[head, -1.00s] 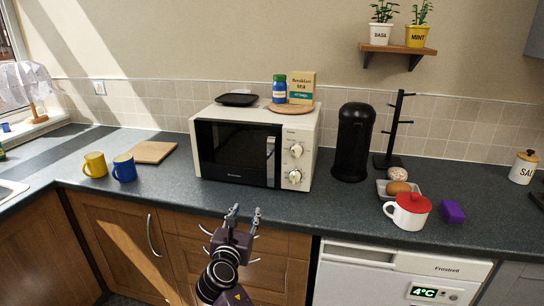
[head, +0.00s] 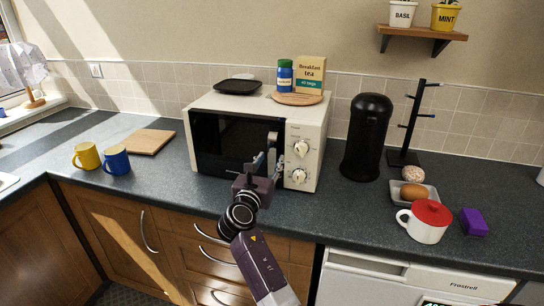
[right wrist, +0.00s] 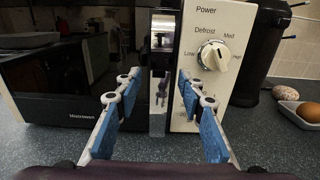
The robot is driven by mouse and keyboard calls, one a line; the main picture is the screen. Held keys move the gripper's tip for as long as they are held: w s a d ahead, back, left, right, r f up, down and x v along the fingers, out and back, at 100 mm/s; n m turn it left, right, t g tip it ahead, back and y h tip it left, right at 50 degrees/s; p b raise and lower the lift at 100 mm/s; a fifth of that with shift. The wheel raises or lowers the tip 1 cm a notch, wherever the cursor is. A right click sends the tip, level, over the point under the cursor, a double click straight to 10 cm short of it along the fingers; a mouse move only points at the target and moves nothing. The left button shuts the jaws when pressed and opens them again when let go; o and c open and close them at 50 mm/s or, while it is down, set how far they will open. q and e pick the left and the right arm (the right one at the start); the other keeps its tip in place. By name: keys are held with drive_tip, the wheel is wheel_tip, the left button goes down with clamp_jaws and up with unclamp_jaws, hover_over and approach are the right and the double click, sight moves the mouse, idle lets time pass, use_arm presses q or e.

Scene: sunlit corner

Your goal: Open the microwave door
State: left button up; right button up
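The microwave (head: 222,99) stands on the counter, white with a dark glass door that looks shut. Its upright silver handle (right wrist: 160,72) is at the door's right edge, beside the power dial (right wrist: 213,56). My right gripper (head: 268,165) is in front of the handle. In the right wrist view, the open right gripper (right wrist: 160,95) has its blue-padded fingers on either side of the handle, and a gap shows between each finger and it. Whether the fingertips reach past the handle is unclear. My left gripper is not in view.
A black tray (head: 237,87), a blue jar (head: 285,76) and a tea box (head: 311,75) sit on top of the microwave. A black coffee machine (head: 367,138) stands to its right. Yellow (head: 86,156) and blue (head: 116,160) mugs and a wooden board (head: 149,142) are to its left.

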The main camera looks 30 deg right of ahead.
drive_tip(key=x, duration=0.2)
drive_tip(key=shift+w+d+f, duration=0.2)
drive_tip(key=shift+d, duration=0.1)
drive_tip(key=shift+a+r, duration=0.1)
clamp_jaws()
